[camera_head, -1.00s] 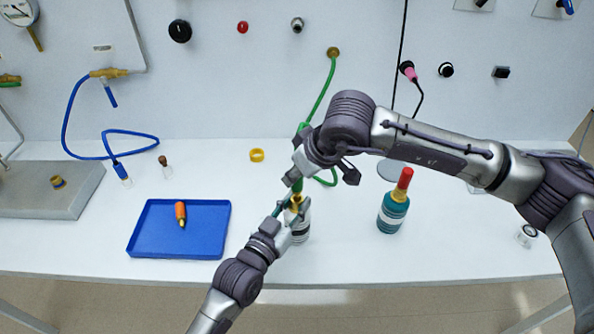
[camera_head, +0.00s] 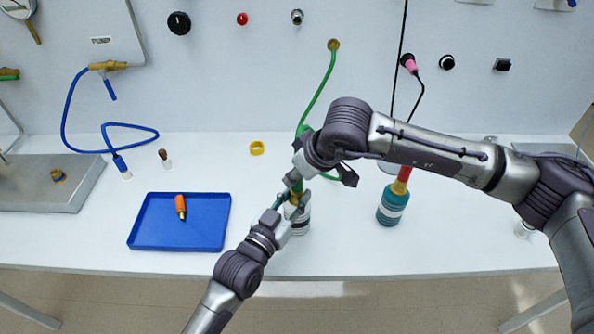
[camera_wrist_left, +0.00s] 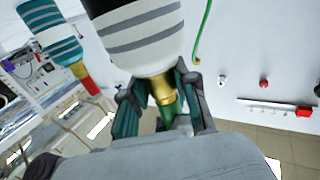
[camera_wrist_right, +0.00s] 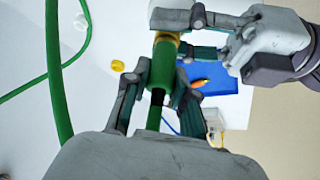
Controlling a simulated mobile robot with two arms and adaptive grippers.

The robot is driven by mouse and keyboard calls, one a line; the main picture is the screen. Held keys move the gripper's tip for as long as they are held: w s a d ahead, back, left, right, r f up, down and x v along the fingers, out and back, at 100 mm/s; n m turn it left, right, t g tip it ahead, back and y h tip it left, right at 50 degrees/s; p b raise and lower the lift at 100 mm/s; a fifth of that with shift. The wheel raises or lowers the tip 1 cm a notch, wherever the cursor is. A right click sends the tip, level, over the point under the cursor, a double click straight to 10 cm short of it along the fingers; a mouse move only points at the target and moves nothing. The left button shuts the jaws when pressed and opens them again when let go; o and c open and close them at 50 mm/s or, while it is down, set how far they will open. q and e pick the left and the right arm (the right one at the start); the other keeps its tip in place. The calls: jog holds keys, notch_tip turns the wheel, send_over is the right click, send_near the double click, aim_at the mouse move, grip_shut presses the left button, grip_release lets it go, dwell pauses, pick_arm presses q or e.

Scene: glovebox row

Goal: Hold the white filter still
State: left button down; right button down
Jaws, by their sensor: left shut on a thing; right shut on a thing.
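The white filter (camera_head: 299,225), a white cylinder with grey bands, stands on the bench and looks upright in the head view. In the left wrist view its body (camera_wrist_left: 140,35) narrows to a brass neck (camera_wrist_left: 161,90). My left gripper (camera_head: 287,203) is shut around the neck. My right gripper (camera_head: 296,180) is shut on the green hose end (camera_wrist_right: 163,65) directly above. In the right wrist view the green end meets the brass between my left gripper's fingers (camera_wrist_right: 185,35). Whether it is seated there, I cannot tell.
A blue tray (camera_head: 150,235) with an orange plug (camera_head: 180,204) lies left. A teal bottle (camera_head: 392,207) with a red top stands right, partly behind my right arm. The green hose (camera_head: 321,90) runs to the wall. A yellow ring (camera_head: 257,148) lies behind.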

jog(key=c, duration=0.9)
grip_release()
jog(key=shift+o, duration=0.2)
jog(key=v, duration=1.2)
